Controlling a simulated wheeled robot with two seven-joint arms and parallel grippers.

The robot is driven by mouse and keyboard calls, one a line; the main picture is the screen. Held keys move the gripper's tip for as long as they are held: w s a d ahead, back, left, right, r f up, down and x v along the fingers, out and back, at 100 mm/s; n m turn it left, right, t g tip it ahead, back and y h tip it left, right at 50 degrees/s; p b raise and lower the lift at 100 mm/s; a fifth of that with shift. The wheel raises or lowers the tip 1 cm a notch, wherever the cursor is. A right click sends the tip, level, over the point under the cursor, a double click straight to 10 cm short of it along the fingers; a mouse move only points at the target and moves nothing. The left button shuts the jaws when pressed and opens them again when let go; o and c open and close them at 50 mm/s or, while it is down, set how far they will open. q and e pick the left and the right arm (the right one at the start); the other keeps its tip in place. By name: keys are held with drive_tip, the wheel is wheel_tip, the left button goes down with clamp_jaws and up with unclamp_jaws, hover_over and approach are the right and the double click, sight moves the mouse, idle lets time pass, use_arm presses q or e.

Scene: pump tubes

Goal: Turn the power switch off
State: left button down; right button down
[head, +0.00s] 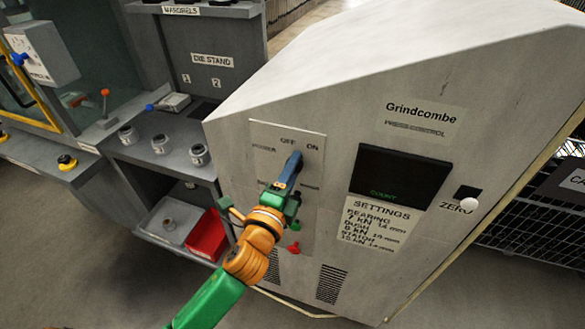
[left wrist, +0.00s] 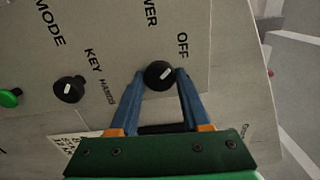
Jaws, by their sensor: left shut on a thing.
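The power switch is a round black knob (left wrist: 157,76) with a short white mark, seen in the left wrist view just beside the word OFF. The mark lies at a slant; I cannot tell for certain which position it points to. My left gripper (left wrist: 160,80) has its two blue fingers on either side of the knob, shut on it. In the head view my left gripper (head: 293,163) reaches up to the switch plate (head: 260,135) marked POWER, OFF and ON, and its fingers hide the knob. My right gripper is not in view.
A red bin (head: 207,236) sits left.

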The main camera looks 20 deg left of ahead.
use_arm(q)
drive_tip(key=shift+n, duration=0.5)
drive_tip(key=shift+c, duration=1.9)
unclamp_jaws()
drive_tip(key=s+b, duration=0.1)
drive_tip(key=s, duration=0.6)
drive_tip(key=shift+a+b, duration=0.15)
drive_tip(key=shift+b, duration=0.15)
